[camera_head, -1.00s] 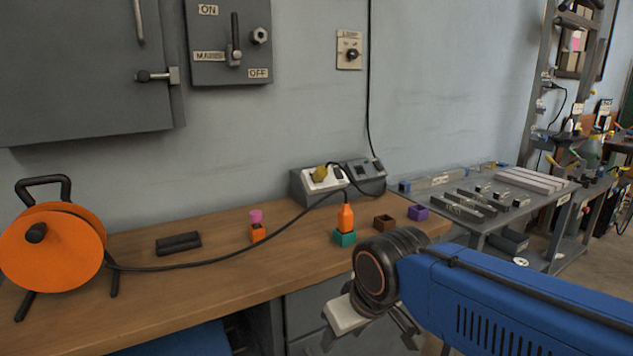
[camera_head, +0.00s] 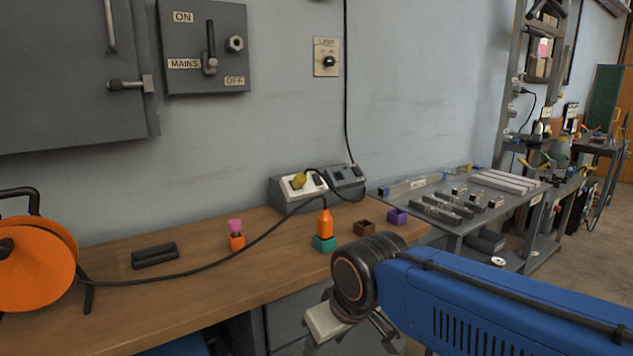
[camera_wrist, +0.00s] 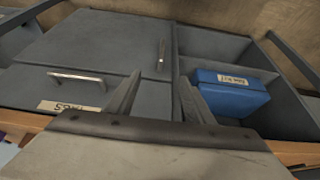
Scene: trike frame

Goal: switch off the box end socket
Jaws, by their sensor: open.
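A grey socket box (camera_head: 277,192) stands at the back of the wooden bench against the wall. Its white socket plate (camera_head: 312,186) holds a yellow plug (camera_head: 299,180), and a small dark switch seems to sit right of the plug. A grey section (camera_head: 346,175) adjoins it on the right. Switch positions are too small to tell. My gripper (camera_head: 355,335) is low in front of the bench, well below and apart from the box. In the wrist view my gripper (camera_wrist: 160,95) is open and empty, facing grey drawers and a shelf.
An orange plug (camera_head: 325,224) stands on a teal block (camera_head: 324,244), near brown (camera_head: 365,228) and purple (camera_head: 397,216) boxes. A black cable (camera_head: 185,272) crosses the bench from an orange reel (camera_head: 35,265). A blue box (camera_wrist: 232,95) sits in the shelf.

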